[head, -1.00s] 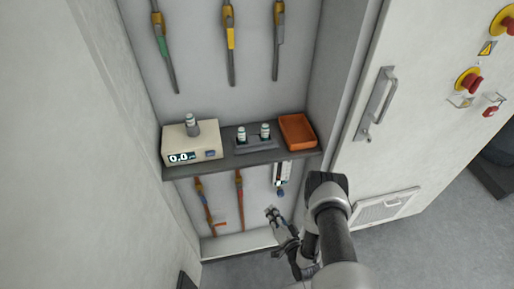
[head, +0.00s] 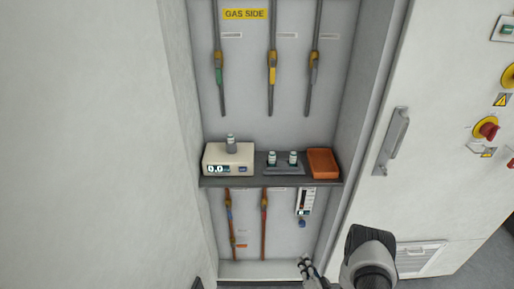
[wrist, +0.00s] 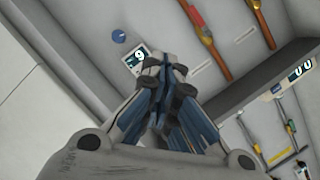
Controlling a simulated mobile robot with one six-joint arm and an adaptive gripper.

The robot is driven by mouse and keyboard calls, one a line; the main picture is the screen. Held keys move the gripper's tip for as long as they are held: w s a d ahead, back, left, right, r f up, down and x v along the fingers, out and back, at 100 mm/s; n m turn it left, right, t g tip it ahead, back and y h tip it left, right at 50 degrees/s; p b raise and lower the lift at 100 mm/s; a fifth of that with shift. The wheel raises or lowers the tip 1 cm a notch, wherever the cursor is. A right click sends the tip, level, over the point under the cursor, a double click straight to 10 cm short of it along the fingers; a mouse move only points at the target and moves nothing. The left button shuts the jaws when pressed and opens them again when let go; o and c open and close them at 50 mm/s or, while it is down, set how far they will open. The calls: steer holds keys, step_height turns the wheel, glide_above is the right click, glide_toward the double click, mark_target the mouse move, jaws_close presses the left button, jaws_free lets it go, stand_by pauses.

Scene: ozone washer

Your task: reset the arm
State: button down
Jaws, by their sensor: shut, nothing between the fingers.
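My gripper (head: 305,264) is at the bottom of the head view, below the shelf and right of the lower valves. In the wrist view my gripper (wrist: 165,68) fills the middle, its fingers together and empty. In the head view my arm (head: 368,262) comes up from the bottom edge, and most of it is out of frame. The gripper is apart from the shelf and everything on it.
A grey shelf (head: 226,182) carries a white meter (head: 228,160) with a vial on top, a holder (head: 284,169) with two vials, and an orange tray (head: 323,163). Valves hang above and below. A white cabinet door (head: 420,150) with a handle stands right.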

steer(key=w+d+r+n+g+h, duration=0.1)
steer(key=w+d+r+n+g, duration=0.25)
steer(key=w+r, duration=1.05)
steer(key=s+r+n+g+h, duration=0.1)
steer(key=s+r, duration=0.2)
steer(key=r, duration=0.7)
steer(key=s+r+n+g+h, duration=0.15)
steer(key=s+r, duration=0.25)
steer(key=r, duration=0.5)
steer(key=s+a+r+g, duration=0.2)
steer(key=s+a+r, duration=0.1)
steer(key=s+r, duration=1.1)
steer(key=s+a+n+g, duration=0.1)
steer(key=s+a, duration=0.3)
steer(key=s, duration=1.6)
steer(key=shift+s+n+g, duration=0.4)
steer(key=shift+g, duration=0.5)
